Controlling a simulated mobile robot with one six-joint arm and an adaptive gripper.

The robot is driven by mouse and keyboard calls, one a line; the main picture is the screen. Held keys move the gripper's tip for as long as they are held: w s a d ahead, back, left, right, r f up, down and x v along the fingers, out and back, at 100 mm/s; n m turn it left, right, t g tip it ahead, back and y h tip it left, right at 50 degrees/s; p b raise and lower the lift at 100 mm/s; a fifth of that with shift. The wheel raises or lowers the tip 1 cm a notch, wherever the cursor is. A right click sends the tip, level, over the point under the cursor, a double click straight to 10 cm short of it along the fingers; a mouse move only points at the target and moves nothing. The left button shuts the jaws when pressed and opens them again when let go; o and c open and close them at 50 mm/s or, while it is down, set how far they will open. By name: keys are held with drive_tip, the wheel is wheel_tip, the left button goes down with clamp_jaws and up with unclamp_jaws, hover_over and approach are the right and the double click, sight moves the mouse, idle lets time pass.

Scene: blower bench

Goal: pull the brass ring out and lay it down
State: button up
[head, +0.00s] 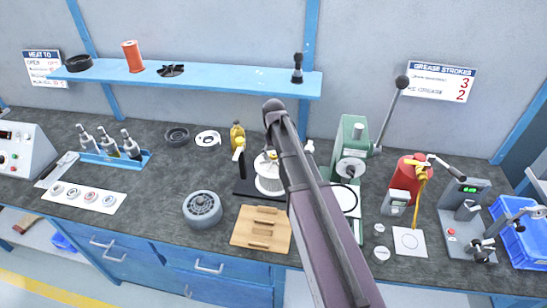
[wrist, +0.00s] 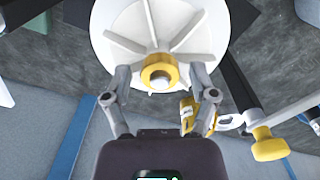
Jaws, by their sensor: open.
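The brass ring (wrist: 160,72) sits around the hub at the middle of the white finned wheel (wrist: 125,30) in the wrist view. My gripper (wrist: 161,84) is open, with one finger to the left of the ring and one to the right. Gaps show between both fingers and the ring, and nothing is held. In the head view the white wheel (head: 266,177) stands on the bench, partly covered by my arm. The ring and my gripper are hidden there.
A wooden board (head: 246,243) and a grey round housing (head: 202,209) lie in front. A yellow bottle (head: 237,136) stands behind the wheel. A green press (head: 352,135) is to the right. A yellow-ended handle (wrist: 268,145) is right of my gripper in the wrist view.

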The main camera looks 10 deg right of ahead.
clamp_jaws()
drive_tip(key=shift+r+p, duration=0.75)
idle(1.2)
drive_tip(key=shift+r+p, duration=2.1)
drive_tip(key=shift+r, duration=0.05)
